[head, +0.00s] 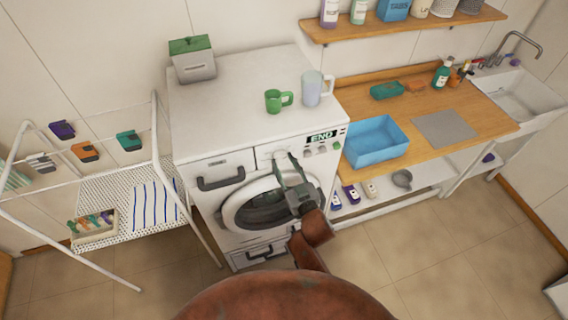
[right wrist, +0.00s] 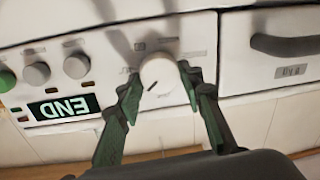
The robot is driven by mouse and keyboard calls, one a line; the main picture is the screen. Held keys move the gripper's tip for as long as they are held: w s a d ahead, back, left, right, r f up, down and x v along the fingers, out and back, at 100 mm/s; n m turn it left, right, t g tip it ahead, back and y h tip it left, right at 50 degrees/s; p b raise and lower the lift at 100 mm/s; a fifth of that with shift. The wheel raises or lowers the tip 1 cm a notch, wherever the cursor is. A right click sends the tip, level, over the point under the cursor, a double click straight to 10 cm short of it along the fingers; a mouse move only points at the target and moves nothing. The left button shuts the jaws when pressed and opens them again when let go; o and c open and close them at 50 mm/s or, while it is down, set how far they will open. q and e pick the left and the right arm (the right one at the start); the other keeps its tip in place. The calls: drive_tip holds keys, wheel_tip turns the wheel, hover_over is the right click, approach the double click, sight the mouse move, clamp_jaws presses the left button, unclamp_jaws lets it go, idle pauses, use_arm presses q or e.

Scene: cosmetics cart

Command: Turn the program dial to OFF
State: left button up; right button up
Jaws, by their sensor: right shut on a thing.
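The program dial (right wrist: 163,72) is a round white knob on the washing machine's front panel, with a dark pointer line toward the lower left in the upside-down right wrist view. My right gripper (right wrist: 158,84) is shut on the dial, one green finger on each side. In the head view, my right gripper (head: 287,163) reaches up to the panel of the washing machine (head: 237,178) and partly hides the dial. The display (head: 321,136) reads END. The small markings around the dial are too blurred to read. My left gripper is out of view.
Smaller round knobs (right wrist: 75,66) sit beside the dial, and the drawer handle (head: 221,179) is on its other side. A green mug (head: 273,101), a clear mug (head: 312,90) and a green-lidded box (head: 193,62) stand on top. A blue bin (head: 375,143) is to the right.

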drive_tip(key=shift+r+n+p, duration=0.15)
drive_tip(key=shift+n+p, duration=0.7)
drive_tip(key=shift+n, duration=0.15)
drive_tip(key=shift+n+p, duration=0.75)
drive_tip(key=shift+n, duration=0.45)
drive_tip(key=n+p, duration=0.1)
drive_tip(key=n, duration=0.3)
drive_tip(key=shift+a+n+h+p, duration=0.1)
drive_tip(key=shift+n+h+p, duration=0.2)
drive_tip(key=shift+p, duration=0.1)
drive_tip(key=o, duration=1.2)
drive_tip(key=shift+c, duration=0.2)
drive_tip(key=shift+s, duration=0.1)
drive_tip(key=v, duration=1.2)
drive_tip(key=shift+r, duration=0.15)
